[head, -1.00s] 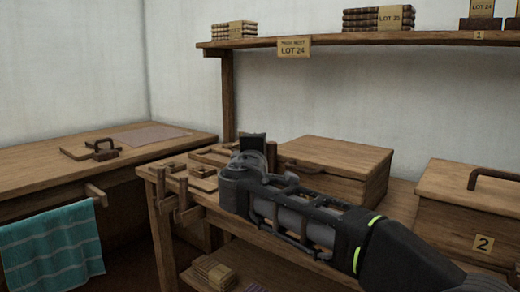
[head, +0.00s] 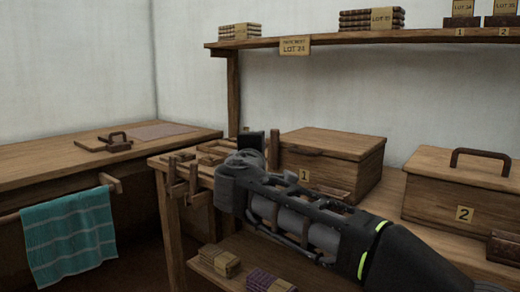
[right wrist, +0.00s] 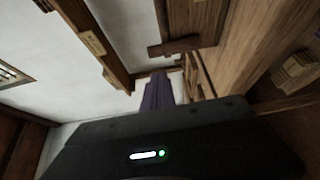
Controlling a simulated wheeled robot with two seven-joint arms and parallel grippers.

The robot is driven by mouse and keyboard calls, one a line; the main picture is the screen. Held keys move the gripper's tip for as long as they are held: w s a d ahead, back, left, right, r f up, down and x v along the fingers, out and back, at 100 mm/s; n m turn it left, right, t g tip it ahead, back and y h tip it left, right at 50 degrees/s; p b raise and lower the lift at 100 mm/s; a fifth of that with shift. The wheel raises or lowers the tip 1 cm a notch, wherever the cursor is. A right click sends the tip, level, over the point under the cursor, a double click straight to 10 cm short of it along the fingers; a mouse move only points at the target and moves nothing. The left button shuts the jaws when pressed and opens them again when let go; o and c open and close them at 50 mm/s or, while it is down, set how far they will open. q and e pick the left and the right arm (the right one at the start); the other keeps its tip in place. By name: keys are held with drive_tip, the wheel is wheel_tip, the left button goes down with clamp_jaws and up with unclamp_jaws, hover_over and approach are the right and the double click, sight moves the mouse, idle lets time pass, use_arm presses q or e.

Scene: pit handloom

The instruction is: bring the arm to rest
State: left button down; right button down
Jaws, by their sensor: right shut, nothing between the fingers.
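My right arm (head: 300,215) comes in from the lower right of the head view and reaches over the workbench (head: 160,161). Its far end is beside the wooden box labelled 1 (head: 335,148), in front of the box's left side. My right gripper shows in the right wrist view as dark fingers (right wrist: 158,90) close together, with nothing held. In the head view its fingertips cannot be made out clearly. My left gripper is in neither view.
A wooden box labelled 2 (head: 430,188) stands right of my arm. A shelf (head: 350,41) with book stacks runs above. Bundles (head: 220,261) lie on the lower shelf. A side table (head: 70,162) with a hanging teal towel (head: 70,238) is at left.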

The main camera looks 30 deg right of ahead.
idle(0.3)
